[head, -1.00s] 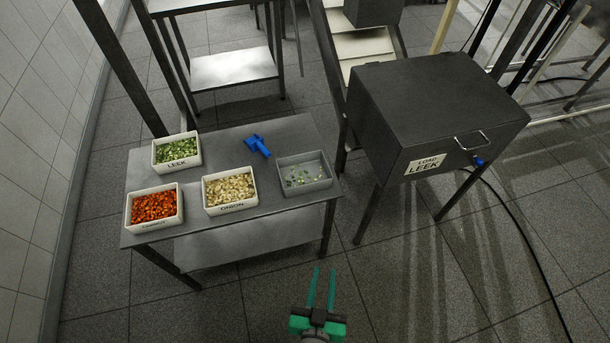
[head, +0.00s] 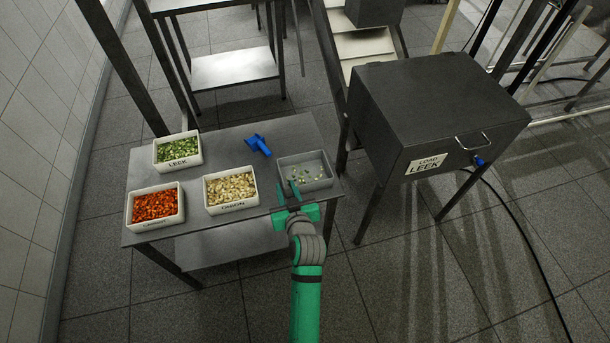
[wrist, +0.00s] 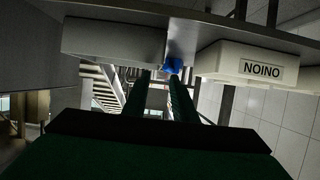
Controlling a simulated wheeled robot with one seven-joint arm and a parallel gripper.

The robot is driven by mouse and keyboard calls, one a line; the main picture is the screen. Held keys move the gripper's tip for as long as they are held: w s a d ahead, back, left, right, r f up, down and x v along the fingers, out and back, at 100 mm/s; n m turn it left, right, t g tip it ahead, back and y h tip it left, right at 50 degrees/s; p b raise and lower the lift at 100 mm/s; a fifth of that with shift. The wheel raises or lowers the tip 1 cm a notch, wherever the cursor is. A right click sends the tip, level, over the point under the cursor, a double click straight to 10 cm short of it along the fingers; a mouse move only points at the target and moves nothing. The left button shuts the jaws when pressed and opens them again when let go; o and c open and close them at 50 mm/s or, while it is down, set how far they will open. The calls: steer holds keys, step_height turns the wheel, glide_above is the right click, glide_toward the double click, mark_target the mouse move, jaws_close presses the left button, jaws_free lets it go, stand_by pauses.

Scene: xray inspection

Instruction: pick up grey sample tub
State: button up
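The grey sample tub (head: 318,185) stands at the right end of the metal table, with a few green and pale scraps inside. My gripper (head: 287,186) is at the table's front edge, by the tub's front left corner, and its fingers cover part of that corner in the head view. The two fingers are apart with nothing between them. In the wrist view, which is upside down, the grey tub (wrist: 112,42) is left of the fingertips (wrist: 160,75). Whether a finger touches the tub cannot be told.
The white onion tub (head: 232,208) stands just left of my gripper. The carrot tub (head: 155,225) and leek tub (head: 178,164) are further left. A blue object (head: 258,145) lies behind. A dark box machine (head: 435,115) labelled LOAD LEEK stands to the right.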

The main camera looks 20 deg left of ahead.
steer(key=x, duration=0.9)
steer(key=shift+w+a+f, duration=0.1)
steer(key=shift+w+a, duration=0.05)
steer(key=shift+a, duration=0.05)
jaws_close()
